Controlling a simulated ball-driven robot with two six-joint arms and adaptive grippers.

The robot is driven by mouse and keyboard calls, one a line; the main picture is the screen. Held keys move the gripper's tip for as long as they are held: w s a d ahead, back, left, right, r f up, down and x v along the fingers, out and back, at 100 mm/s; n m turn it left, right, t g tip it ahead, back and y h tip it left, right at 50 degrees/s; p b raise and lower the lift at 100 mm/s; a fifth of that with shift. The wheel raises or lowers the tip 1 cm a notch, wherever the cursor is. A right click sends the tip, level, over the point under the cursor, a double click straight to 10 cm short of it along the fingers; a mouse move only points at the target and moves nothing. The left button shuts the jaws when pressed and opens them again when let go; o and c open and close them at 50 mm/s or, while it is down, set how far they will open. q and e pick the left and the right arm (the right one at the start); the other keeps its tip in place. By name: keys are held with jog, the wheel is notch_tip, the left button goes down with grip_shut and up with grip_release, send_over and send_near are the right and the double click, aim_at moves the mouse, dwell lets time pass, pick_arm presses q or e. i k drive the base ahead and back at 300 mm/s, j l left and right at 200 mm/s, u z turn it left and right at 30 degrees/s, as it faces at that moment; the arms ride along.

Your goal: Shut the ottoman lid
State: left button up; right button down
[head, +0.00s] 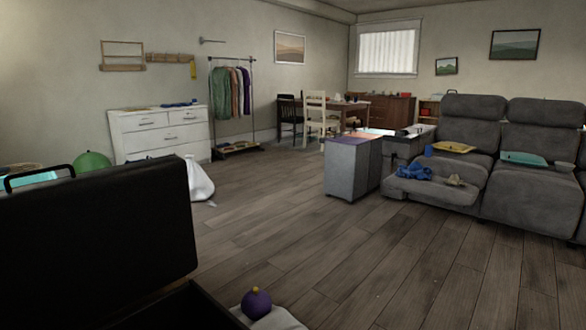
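The ottoman is at the lower left of the head view, very close and cut off by the frame edges. Its lid (95,240) is a large dark padded panel standing raised and tilted back. Part of the dark box rim (190,305) shows below the lid at the bottom edge. The inside of the box is mostly out of frame. Neither of my grippers is in view.
A purple ball-like item (256,303) sits on white cloth (280,318) beside the ottoman. A white bag (199,182) stands behind the lid. A grey cabinet (345,168) and grey recliner sofa (480,150) are to the right. The wooden floor (300,240) between is clear.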

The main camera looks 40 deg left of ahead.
aim_at(77, 250)
jog(key=i+u, duration=0.1)
jog(key=u, duration=0.35)
jog(key=l+u, duration=0.15)
jog(key=u, duration=0.35)
jog(key=i+l+u, duration=0.1)
jog(key=u, duration=0.35)
jog(key=l+u, duration=0.2)
jog(key=u, duration=0.3)
jog(key=l+u, duration=0.15)
jog(key=u, duration=0.3)
jog(key=l+u, duration=0.15)
jog(key=u, duration=0.35)
